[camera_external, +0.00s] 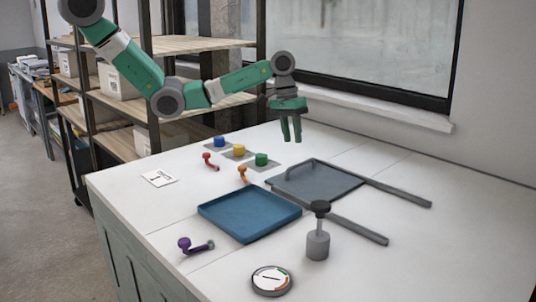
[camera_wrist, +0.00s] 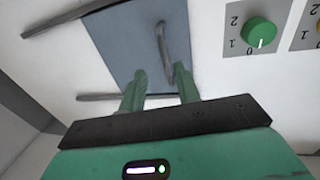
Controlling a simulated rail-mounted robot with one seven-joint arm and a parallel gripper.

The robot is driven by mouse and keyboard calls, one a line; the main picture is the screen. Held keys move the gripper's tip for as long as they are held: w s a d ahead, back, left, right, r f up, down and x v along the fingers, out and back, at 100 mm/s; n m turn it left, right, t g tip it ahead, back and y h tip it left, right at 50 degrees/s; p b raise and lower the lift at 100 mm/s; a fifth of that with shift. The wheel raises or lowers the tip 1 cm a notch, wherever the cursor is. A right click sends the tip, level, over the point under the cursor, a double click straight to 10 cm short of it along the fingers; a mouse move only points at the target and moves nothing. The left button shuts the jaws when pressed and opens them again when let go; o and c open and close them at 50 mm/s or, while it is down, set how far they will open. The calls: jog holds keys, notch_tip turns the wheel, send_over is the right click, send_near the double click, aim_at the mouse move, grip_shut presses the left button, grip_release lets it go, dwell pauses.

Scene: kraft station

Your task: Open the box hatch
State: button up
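The hatch is a flat grey-blue panel (camera_external: 335,187) with a raised arched handle (camera_external: 302,163) near its back left side, lying between two dark rails on the table. In the wrist view the panel (camera_wrist: 112,38) and its curved handle (camera_wrist: 163,48) are ahead of the fingers. A shallow blue tray-like box (camera_external: 248,214) is in front of the panel, its inside visible and empty. My gripper (camera_external: 291,138) hangs above the table behind the panel, fingers pointing down, apart from the handle. In the wrist view the fingers (camera_wrist: 160,72) are spread with nothing held between them.
Blue, yellow and green knobs (camera_external: 261,159) stand on plates at the back left. Red, orange and purple levers (camera_external: 190,245) are near the left side. A grey plunger (camera_external: 318,244) and round gauge (camera_external: 273,280) stand in front. A window and shelves lie behind.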

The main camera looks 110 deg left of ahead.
send_over(293, 176)
jog(key=x, duration=0.2)
jog(key=s+x, duration=0.1)
jog(key=x, duration=0.2)
jog(key=a+x, duration=0.1)
jog(key=x, duration=0.1)
jog(key=shift+s+d+f, duration=0.1)
jog(key=shift+s+f, duration=0.05)
jog(key=shift+f, duration=0.4)
grip_shut()
